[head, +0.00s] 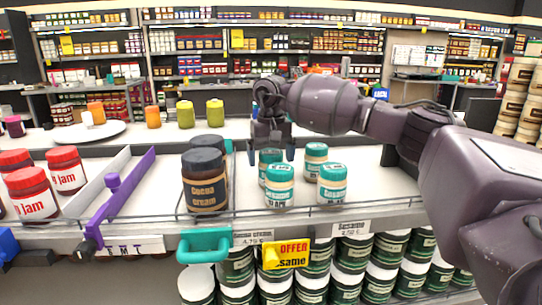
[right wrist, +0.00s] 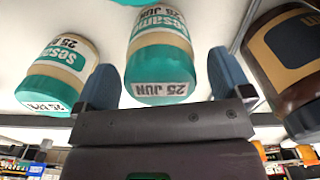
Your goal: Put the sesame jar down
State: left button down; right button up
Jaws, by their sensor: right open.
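Several sesame jars with teal lids and cream bodies stand upright on the white shelf. In the head view there is a back-left jar (head: 270,160), a back-right jar (head: 315,159), a front-left jar (head: 279,187) and a front-right jar (head: 332,186). My right gripper (head: 271,152) is open at the back-left jar, reaching in from behind. In the right wrist view that jar (right wrist: 160,55) stands between the open fingers (right wrist: 165,85), with a visible gap on the right side. Another sesame jar (right wrist: 58,72) is just outside the left finger.
Dark cocoa cream jars (head: 206,183) stand left of the sesame jars; one (right wrist: 288,65) is near my right finger. A purple divider (head: 118,195), red-lidded jam jars (head: 32,196) and a front wire rail (head: 390,203) border the space. Free shelf lies right of the sesame jars.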

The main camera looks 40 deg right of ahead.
notch_tip(320, 180, up, 12)
jog(key=p, duration=0.1)
jog(key=shift+r, duration=0.15)
dwell(0.4)
jog(key=shift+s, duration=0.1)
dwell(0.5)
